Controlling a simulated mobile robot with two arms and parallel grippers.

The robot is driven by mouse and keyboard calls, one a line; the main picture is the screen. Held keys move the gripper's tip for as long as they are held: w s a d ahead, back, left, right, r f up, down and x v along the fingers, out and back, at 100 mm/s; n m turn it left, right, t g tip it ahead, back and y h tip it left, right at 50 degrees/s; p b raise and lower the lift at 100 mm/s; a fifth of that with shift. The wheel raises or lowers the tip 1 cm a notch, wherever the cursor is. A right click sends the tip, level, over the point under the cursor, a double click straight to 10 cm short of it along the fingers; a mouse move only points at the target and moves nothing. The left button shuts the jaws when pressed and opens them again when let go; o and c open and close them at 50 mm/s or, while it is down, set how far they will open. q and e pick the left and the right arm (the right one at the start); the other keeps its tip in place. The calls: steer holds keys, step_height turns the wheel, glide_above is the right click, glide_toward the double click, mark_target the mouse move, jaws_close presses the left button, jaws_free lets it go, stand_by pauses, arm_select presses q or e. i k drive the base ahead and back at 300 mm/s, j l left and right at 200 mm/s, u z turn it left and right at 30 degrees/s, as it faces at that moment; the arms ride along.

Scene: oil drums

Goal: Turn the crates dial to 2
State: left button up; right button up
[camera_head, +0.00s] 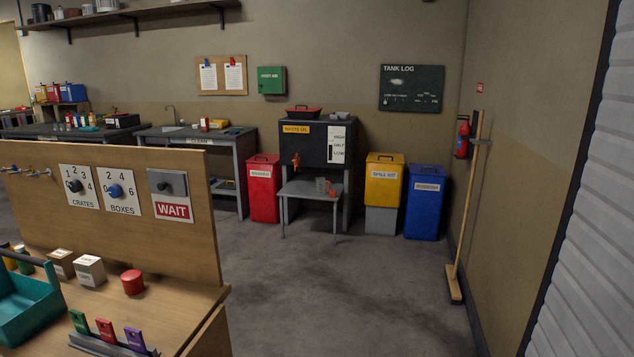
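The crates dial (74,186) is a dark knob on a white plate labelled CRATES, with numbers around it, on an upright wooden board (200,258) at the left. Which number it points to is too small to tell for sure. Beside it to the right is the boxes dial (115,190), a blue knob on a plate labelled BOXES. Farther right is a grey plate with a dark switch and a red WAIT sign (174,211). Neither of my grippers shows in the head view.
Below the board, a wooden bench top holds a teal tote (30,306), small boxes (90,270), a red cylinder (132,282) and a rack (85,343) of coloured tags. Open floor (340,290) lies to the right. A broom (468,200) leans on the right wall.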

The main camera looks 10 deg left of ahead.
mark_target(75, 185)
steer(key=u, duration=1.7)
steer(key=i+j+z, duration=0.1)
steer(key=z, duration=0.25)
steer(key=i+j+z, duration=0.1)
steer(key=z, duration=0.25)
steer(key=j+z, duration=0.4)
steer(key=i+l, duration=0.05)
steer(key=l, duration=0.05)
